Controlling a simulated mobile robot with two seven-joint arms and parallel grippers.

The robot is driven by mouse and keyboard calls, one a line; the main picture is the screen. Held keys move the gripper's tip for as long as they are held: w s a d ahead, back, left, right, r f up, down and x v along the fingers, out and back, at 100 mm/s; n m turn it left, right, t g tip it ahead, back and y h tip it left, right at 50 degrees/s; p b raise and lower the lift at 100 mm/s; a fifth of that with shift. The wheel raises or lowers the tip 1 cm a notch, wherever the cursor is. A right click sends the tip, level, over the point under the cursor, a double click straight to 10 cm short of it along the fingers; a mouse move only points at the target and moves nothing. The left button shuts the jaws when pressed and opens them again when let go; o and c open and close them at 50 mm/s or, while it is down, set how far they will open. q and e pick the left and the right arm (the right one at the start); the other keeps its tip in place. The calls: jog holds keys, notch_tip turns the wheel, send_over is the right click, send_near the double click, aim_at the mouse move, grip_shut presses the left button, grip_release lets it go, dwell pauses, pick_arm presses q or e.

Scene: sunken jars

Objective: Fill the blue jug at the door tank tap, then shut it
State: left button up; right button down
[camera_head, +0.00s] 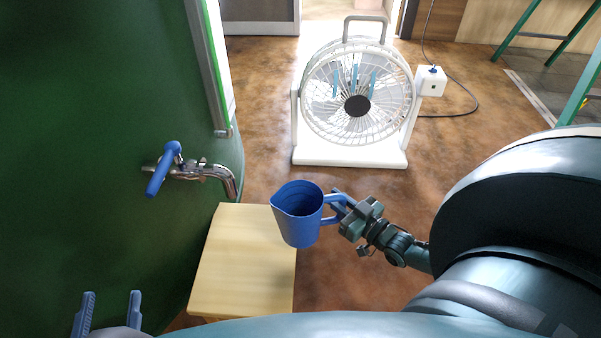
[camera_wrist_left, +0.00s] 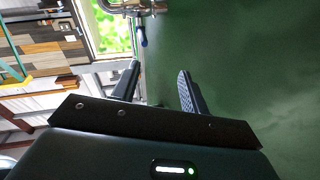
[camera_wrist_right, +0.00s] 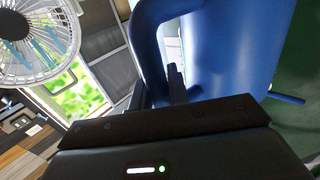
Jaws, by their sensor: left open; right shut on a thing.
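The blue jug (camera_head: 296,222) is upright in the head view, above or beside the right edge of a wooden stool. My right gripper (camera_head: 345,208) is shut on its handle; the jug also fills the upper part of the right wrist view (camera_wrist_right: 235,45). The tap (camera_head: 205,171) sticks out of the dark green tank (camera_head: 90,110), with a chrome spout and a blue lever (camera_head: 163,170). The jug is to the right of the spout and below it, apart from it. My left gripper (camera_head: 108,312) is open and empty at the lower left. The tap also shows in the left wrist view (camera_wrist_left: 140,10).
The wooden stool (camera_head: 235,255) stands under the spout. A white fan (camera_head: 355,100) stands on the floor behind the jug, with a white socket box (camera_head: 430,81) and a cable beside it. Green metal legs (camera_head: 520,25) are at the far right. Brown floor is clear between the stool and the fan.

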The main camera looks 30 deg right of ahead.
jog(key=s+d+n+y, duration=0.2)
jog(key=s+d+y, duration=0.15)
jog(key=s, duration=0.25)
jog(key=b, duration=0.4)
send_near(297, 207)
jog(key=shift+g, duration=0.3)
jog(key=w+r, duration=0.2)
jog(key=r, duration=0.1)
jog(key=shift+w+a+r, duration=0.1)
jog(key=shift+w+a, duration=0.15)
jog(key=shift+a, duration=0.05)
jog(key=w+a, duration=0.2)
jog(key=w+a+b, duration=0.1)
jog(key=a, duration=0.2)
jog(key=w+a, duration=0.2)
jog(key=shift+w+a+f+b, duration=0.25)
jog(key=shift+w+f+b, duration=0.1)
jog(key=shift+f+b, duration=0.05)
jog(key=shift+w+a+f+h+b, duration=0.1)
jog(key=shift+f+h+b, duration=0.15)
jog(key=shift+f+b, duration=0.05)
jog(key=shift+f, duration=0.25)
pick_arm(q)
jog(key=shift+w+d+f+n+t+h+b, duration=0.15)
jog(key=shift+d+n+t+h+b, duration=0.25)
jog(key=shift+d+h, duration=0.3)
pick_arm(e)
jog(key=shift+f, duration=0.2)
